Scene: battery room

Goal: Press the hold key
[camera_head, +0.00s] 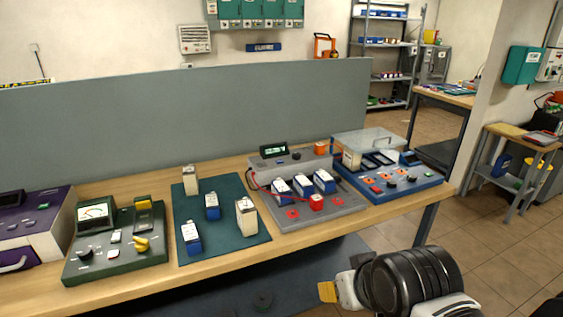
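A dark green meter unit (128,262) with a needle dial (95,216), a black knob, small white and red keys and a yellow lever stands at the left of the bench. A grey charger unit (330,212) with a lit green display (274,149) holds several blue-and-white batteries and has red buttons. A blue unit (430,181) with a clear lid, a knob and coloured keys stands to its right. Key labels are too small to read, so I cannot tell which is the hold key. My gripper (335,291) shows partly at the bottom right, apart from the bench; its fingers are unclear.
The wooden bench (240,262) also carries a purple unit (40,222) at far left and a green mat (228,227) with several loose batteries. A grey panel (200,110) stands behind. Tiled floor is open at right, before a small side table (522,137).

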